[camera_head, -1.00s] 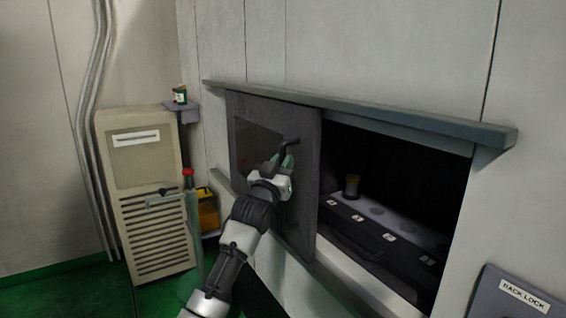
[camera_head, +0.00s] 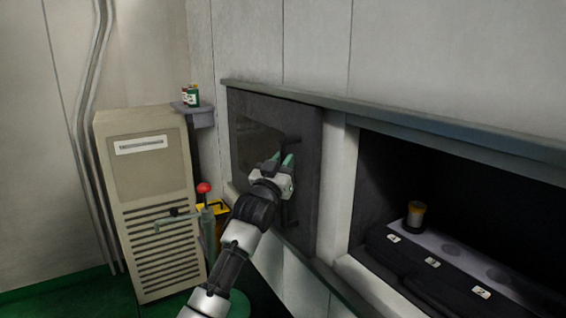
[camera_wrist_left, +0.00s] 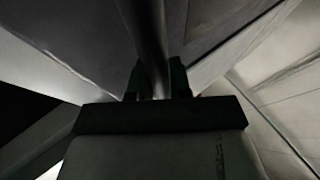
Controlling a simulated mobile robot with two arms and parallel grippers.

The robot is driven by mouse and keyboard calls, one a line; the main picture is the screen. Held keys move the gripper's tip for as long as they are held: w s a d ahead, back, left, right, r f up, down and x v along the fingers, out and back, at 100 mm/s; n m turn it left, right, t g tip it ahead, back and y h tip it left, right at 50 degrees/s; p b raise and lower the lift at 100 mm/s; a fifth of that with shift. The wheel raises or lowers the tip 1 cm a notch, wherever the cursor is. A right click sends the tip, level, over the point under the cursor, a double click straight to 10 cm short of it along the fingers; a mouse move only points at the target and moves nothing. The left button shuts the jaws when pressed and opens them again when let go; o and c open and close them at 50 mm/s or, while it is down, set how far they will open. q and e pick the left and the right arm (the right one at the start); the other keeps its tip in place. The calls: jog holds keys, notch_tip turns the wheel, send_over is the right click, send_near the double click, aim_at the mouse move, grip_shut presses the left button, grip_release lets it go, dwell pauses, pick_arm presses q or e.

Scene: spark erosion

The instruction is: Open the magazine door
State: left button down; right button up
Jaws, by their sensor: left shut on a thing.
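The magazine door (camera_head: 303,172) is a dark grey sliding panel with a dim window, set under a long rail. It stands to the left of the opening, which is uncovered. My left gripper (camera_head: 284,163) is at the door's dark bar handle (camera_head: 291,212) and shut on it. In the left wrist view the handle bar (camera_wrist_left: 154,45) runs down between the two dark fingers of the gripper (camera_wrist_left: 156,80). My right gripper is not in view.
Inside the opening is a rack (camera_head: 408,253) with numbered white labels and one amber-topped holder (camera_head: 415,216). A small shelf (camera_head: 195,114) holds small bottles.

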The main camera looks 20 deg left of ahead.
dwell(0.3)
pick_arm(q)
jog(key=c, duration=1.1)
grip_release()
jog(key=shift+s+f, duration=0.1)
jog(key=b+v, duration=0.3)
jog(key=v, duration=0.7)
jog(key=shift+s, duration=0.35)
